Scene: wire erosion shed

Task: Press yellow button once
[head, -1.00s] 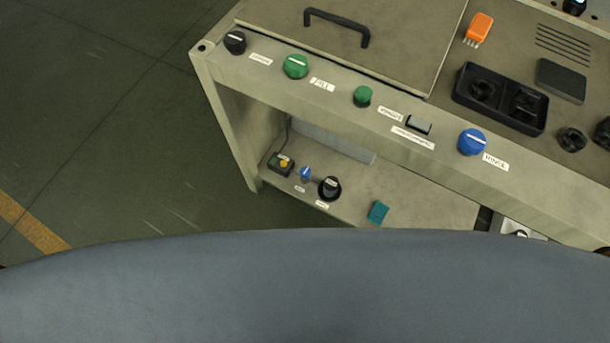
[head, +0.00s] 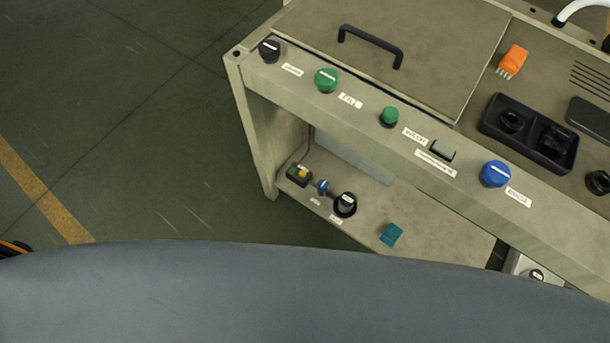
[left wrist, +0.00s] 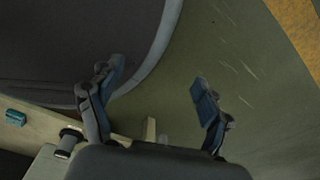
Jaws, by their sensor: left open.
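A small yellow button (head: 303,174) sits on a dark box on the lower shelf of the bench, near its left end. A green part shows beside it on the same box. My left gripper (left wrist: 160,98) is open and empty in the left wrist view, its two fingers apart above the green floor. In that view it is apart from the bench, whose edge shows at lower left. The yellow button cannot be made out in the left wrist view. Neither gripper can be made out in the head view.
The lower shelf (head: 425,232) also holds a small blue knob (head: 322,187), a black knob (head: 345,204) and a teal block (head: 391,235). Above it, the bench's front panel carries green knobs, a blue knob (head: 495,174) and a black one (head: 269,50). The floor (head: 130,110) at left is clear.

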